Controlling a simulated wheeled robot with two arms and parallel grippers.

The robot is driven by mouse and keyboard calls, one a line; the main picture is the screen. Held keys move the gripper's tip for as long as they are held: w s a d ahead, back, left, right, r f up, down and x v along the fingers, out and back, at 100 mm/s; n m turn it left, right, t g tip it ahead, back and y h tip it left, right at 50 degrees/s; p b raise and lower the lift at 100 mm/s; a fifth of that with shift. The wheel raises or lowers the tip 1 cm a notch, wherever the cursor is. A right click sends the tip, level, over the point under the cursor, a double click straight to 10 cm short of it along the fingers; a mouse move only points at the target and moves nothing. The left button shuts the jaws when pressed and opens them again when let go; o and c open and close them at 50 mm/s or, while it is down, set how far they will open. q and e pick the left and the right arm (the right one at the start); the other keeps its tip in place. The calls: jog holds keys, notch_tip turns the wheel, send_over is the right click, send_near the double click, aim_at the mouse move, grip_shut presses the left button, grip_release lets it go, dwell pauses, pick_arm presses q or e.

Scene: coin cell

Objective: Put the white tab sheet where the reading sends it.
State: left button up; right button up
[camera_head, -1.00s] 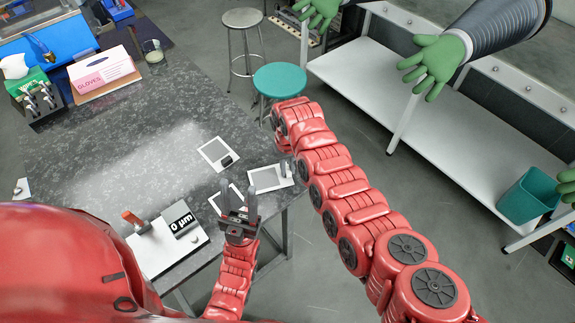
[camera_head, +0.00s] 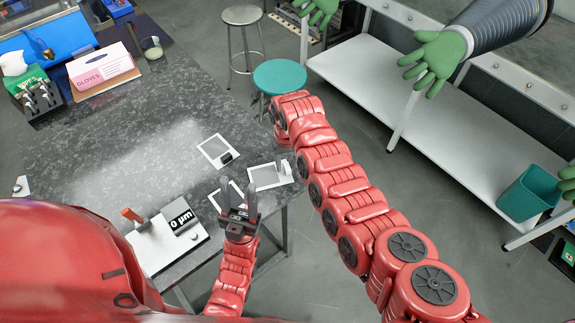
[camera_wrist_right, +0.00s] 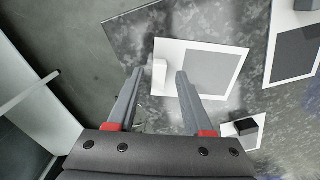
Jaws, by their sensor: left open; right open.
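The white tab sheet (camera_head: 262,186) is a white-edged sheet with a grey square and a white upright tab (camera_head: 285,168), lying near the table's edge. In the right wrist view the sheet (camera_wrist_right: 228,92) lies beyond my right gripper (camera_wrist_right: 160,74). That gripper is open, and the white tab (camera_wrist_right: 159,76) appears between its fingertips; I cannot tell the height gap. In the head view the right hand is mostly hidden by its arm. My left gripper (camera_head: 238,190) is open and empty, fingers up, in front of another sheet. The reading display (camera_head: 180,216) shows "0 µm".
A sheet with a black tab (camera_head: 213,148) lies further back. Another sheet (camera_head: 214,200) is partly hidden by my left gripper. The display's white base (camera_head: 160,252) carries a red-topped part (camera_head: 133,217). A glove box (camera_head: 103,70) stands far left. The table (camera_head: 120,130) middle is clear.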

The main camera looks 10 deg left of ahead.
notch_tip(320, 180, up, 5)
jog(key=shift+f+b, duration=0.15)
jog(key=shift+b, duration=0.9)
notch_tip(320, 180, up, 6)
